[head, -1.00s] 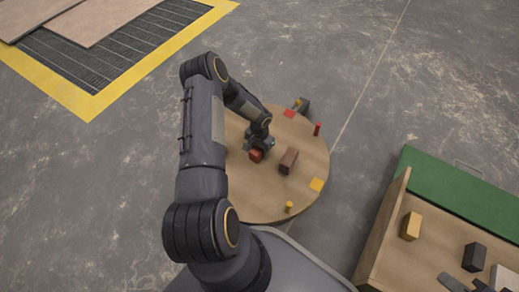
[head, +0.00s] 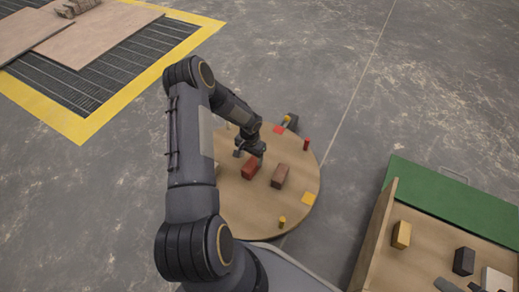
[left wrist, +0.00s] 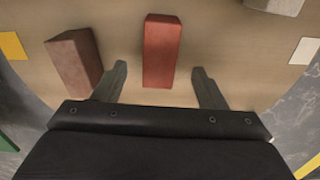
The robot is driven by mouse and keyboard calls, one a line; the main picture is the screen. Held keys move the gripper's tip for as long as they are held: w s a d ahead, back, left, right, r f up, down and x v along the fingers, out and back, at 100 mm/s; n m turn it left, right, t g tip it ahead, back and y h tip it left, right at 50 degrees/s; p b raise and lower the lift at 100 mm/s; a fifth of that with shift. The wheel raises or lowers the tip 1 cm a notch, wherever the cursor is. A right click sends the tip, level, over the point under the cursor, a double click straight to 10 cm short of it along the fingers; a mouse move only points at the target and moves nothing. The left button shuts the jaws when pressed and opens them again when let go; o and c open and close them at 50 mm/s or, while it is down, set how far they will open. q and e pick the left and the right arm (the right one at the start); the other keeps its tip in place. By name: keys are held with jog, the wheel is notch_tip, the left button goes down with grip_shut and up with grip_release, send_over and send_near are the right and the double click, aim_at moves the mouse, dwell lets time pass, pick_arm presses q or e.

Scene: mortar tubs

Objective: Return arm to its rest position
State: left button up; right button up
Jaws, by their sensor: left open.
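My left arm comes in from the lower left in the head view and bends down over a round wooden table (head: 240,217). My left gripper (head: 250,152) is open and empty, just behind a red brick (head: 251,166) on the tabletop. In the left wrist view the red brick (left wrist: 162,50) shows beyond and between the spread fingers (left wrist: 160,84), with nothing gripped. A brown brick (head: 279,176) lies to the right of the red one; it also shows in the left wrist view (left wrist: 75,60). My right gripper is not in view.
Red and yellow cylinders (head: 306,144) (head: 282,222) stand near the table edge, with a yellow patch (head: 309,199) and a red patch (head: 279,130). A wooden bench (head: 410,268) with a tan block (head: 401,234) and a dark block (head: 463,261) is at lower right.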

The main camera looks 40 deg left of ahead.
pick_arm(q)
jog(key=shift+r, duration=0.2)
jog(key=s+d+r+n+t, duration=0.1)
jog(key=s+d+r, duration=0.1)
jog(key=r, duration=1.1)
jog(key=s+d+r+t, duration=0.1)
jog(key=s+d+r, duration=0.15)
jog(key=r, duration=1.05)
jog(key=s+d+r+t+h, duration=0.2)
jog(key=s+d+r, duration=0.45)
jog(key=s, duration=0.25)
jog(key=s+d+r+t+h, duration=0.2)
jog(key=s+d+r, duration=0.3)
jog(key=s+d, duration=0.4)
notch_tip(320, 180, up, 36)
jog(key=a+p, duration=0.1)
jog(key=p, duration=3.4)
jog(key=shift+s+a+f, duration=0.15)
jog(key=shift+s, duration=0.25)
